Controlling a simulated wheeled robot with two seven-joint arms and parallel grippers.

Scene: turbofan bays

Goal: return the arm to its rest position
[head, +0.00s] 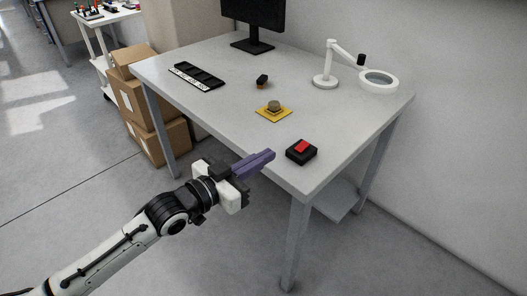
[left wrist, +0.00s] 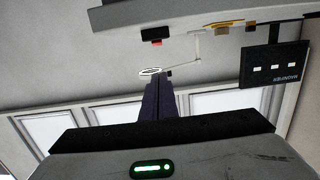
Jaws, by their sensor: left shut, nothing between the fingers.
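My left arm comes in from the lower left in the head view. Its gripper (head: 268,156) has purple fingers that are shut together with nothing between them. They are at the near left edge of the grey table (head: 215,100), left of a black box with a red top (head: 301,151). In the left wrist view the shut fingers (left wrist: 159,90) point away from the camera, and the table's objects appear upside down along the top. My right gripper is in neither view.
On the table are a yellow pad (head: 264,115) with a round tan piece, a small dark block (head: 262,81), a black slotted strip (head: 197,77), a monitor (head: 252,22) and a white magnifier lamp (head: 326,79). Cardboard boxes (head: 160,142) stand left of the table. Floor at lower left is open.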

